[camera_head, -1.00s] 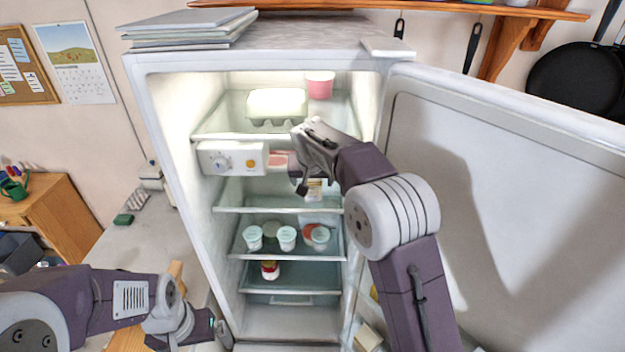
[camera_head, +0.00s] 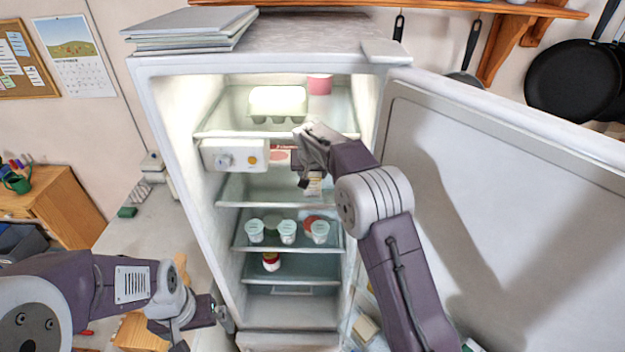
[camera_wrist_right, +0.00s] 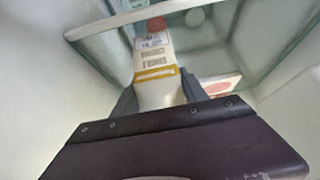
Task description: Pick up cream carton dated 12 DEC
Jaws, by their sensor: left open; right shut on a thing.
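A white carton (camera_wrist_right: 155,60) with a red cap, an orange band and dark print stands out in the right wrist view. The date on it is too blurred to read. My right gripper (camera_wrist_right: 160,92) is shut on its lower part, one finger on each side. In the head view the carton (camera_head: 314,186) shows partly below my right gripper (camera_head: 303,180), inside the fridge between the upper shelves; my gripper hides the rest. My left gripper (camera_head: 222,316) is open and empty, low in front of the fridge's left side.
The fridge door (camera_head: 520,200) stands open at right. The top shelf holds an egg box (camera_head: 278,104) and a pink tub (camera_head: 319,85). Several pale cups (camera_head: 288,232) and a red-white jar (camera_head: 271,262) stand lower.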

